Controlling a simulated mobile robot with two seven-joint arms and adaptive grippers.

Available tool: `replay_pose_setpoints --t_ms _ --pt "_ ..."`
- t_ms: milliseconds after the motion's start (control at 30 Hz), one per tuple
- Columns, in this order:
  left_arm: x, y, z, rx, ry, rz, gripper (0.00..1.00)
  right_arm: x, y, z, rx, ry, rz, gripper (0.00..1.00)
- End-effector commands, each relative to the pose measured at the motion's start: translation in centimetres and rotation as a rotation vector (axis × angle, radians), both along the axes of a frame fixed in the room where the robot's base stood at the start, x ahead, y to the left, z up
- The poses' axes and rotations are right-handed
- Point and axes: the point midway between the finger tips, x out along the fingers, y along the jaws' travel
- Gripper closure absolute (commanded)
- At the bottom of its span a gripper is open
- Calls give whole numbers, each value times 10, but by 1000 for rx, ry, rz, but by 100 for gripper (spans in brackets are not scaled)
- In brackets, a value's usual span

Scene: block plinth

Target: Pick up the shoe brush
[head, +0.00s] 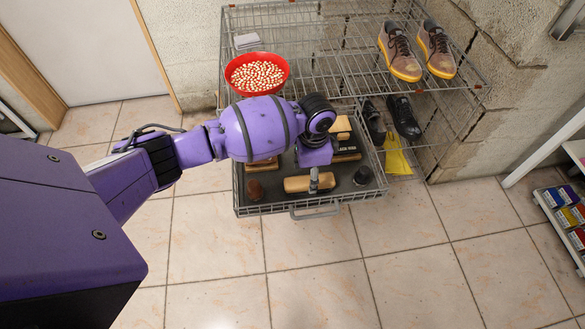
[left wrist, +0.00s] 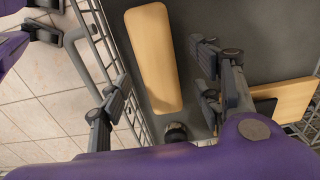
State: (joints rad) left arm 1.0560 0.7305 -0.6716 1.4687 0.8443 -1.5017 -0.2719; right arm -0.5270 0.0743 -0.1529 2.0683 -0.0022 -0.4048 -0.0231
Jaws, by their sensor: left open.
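The shoe brush (head: 297,184) is a long, pale wooden block lying in the front of a grey pull-out wire drawer (head: 319,214). In the left wrist view the brush (left wrist: 154,55) lies lengthwise up the picture, on the dark drawer floor. My left gripper (head: 314,181) is over the brush, pointing down, and hides part of it in the head view. In the left wrist view the left gripper (left wrist: 160,85) is open, its fingers either side of the brush's line with nothing between them held. I cannot tell the exact height gap.
Dark round items stand left (head: 255,190) and right (head: 363,176) of the brush. Wooden-topped items (head: 342,127) lie behind. A red bowl (head: 257,74) and brown shoes (head: 400,52) are on the shelf above. Tiled floor in front is clear.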

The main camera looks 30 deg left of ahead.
Motion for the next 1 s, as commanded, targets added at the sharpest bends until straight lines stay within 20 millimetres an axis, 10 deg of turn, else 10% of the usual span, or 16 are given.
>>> replay_pose_setpoints --t_ms 500,1000 --pt "0 -2 -42 0 -5 -2 41 -1 4 -6 6 4 0 60" --pt "1 -3 -41 -1 -6 -2 93 0 4 -5 7 0 0 60"
